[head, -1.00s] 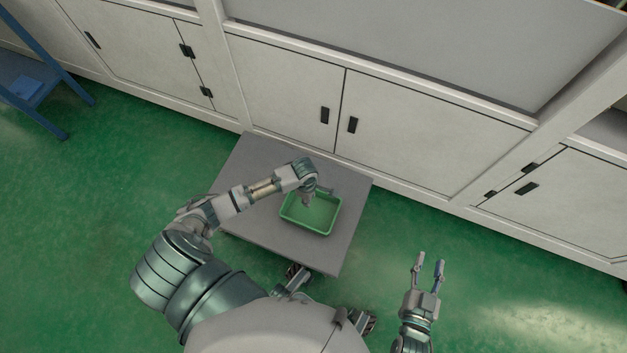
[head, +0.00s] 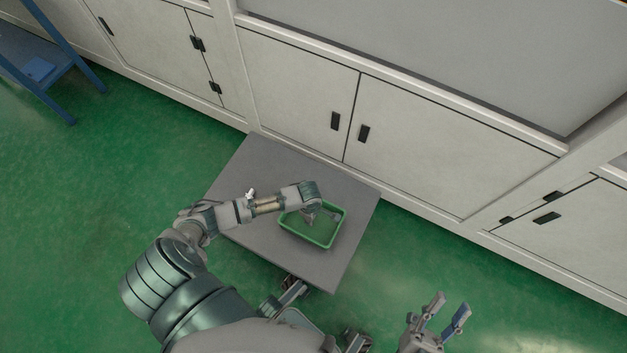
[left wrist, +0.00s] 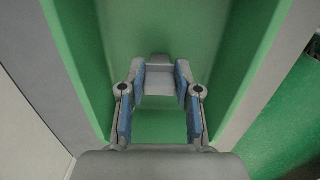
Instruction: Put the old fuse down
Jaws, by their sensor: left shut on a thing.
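The green tray (head: 308,242) sits on a grey platform. My left arm reaches over it from the left. The left gripper (head: 311,217) points down into the tray and is mostly hidden by its own wrist in the head view. In the left wrist view the left gripper (left wrist: 160,82) is shut, its blue pads on both sides of a pale grey block, which I take to be the old fuse (left wrist: 159,84). The tray's green walls surround it, and I cannot tell whether it touches the tray floor. My right gripper (head: 449,308) is open and empty over the green floor.
The low grey platform (head: 345,255) has bare room around the tray. White cabinets (head: 300,95) with black handles stand directly behind it. A blue stand (head: 40,75) is at the far left.

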